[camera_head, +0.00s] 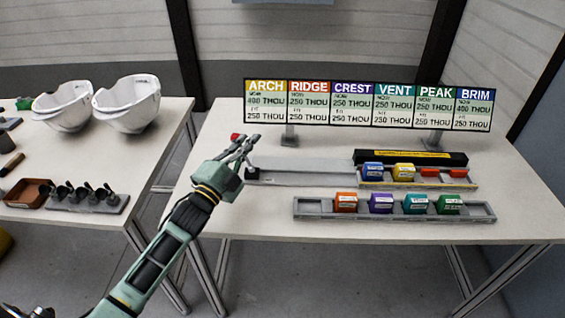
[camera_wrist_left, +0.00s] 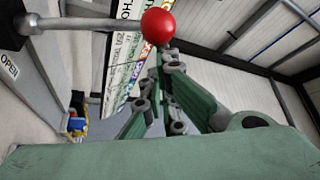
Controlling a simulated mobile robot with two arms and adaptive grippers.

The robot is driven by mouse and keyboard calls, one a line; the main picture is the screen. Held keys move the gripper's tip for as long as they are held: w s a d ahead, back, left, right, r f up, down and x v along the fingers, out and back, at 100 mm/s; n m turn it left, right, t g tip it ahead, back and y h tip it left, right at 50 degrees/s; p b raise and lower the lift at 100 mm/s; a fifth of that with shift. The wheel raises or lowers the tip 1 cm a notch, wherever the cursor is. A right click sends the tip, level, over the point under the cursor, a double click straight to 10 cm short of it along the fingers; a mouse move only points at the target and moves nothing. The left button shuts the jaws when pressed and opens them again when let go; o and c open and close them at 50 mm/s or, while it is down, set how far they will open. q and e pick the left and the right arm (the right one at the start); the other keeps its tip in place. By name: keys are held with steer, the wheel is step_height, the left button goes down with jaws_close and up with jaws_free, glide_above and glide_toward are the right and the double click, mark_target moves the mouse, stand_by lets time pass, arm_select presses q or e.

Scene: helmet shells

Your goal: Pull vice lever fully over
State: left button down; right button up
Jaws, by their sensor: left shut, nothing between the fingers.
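The vice lever shows in the left wrist view as a metal rod (camera_wrist_left: 88,24) ending in a red ball knob (camera_wrist_left: 158,26). The rod comes from a dark pivot at the left, beside a plate marked OPEN (camera_wrist_left: 9,65). In the head view the red knob (camera_head: 236,137) is small, at the left end of the long grey vice (camera_head: 315,177). My left gripper (camera_head: 248,144) is shut and empty, its fingertips close beside the knob. The fingers (camera_wrist_left: 166,62) also show just below the knob in the wrist view; I cannot tell whether they touch it. The gripper hides part of the lever. My right gripper is out of view.
A sign board (camera_head: 368,104) stands behind the vice. A rack (camera_head: 480,211) with several coloured blocks lies in front, and another block row (camera_head: 415,172) sits right of the vice. The left table (camera_head: 85,155) carries white helmet shells (camera_head: 127,103). The right table's front left is clear.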

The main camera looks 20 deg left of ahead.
arm_select(q)
steer(key=shift+s+a+f+n+t+y+b, duration=0.15)
steer(key=shift+a+n+t+b, duration=0.1)
steer(key=shift+a+n, duration=0.3)
steer(key=shift+s+a+r+n+t+y+b, duration=0.1)
steer(key=shift+a+n+t+y+b, duration=0.15)
steer(key=shift+a+n, duration=0.2)
steer(key=shift+s+a+f+n+t+y+b, duration=0.1)
steer(key=shift+s+a+n+t+b, duration=0.15)
steer(key=shift+a+n, duration=0.3)
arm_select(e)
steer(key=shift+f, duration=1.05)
arm_select(q)
steer(key=shift+w+d, duration=0.1)
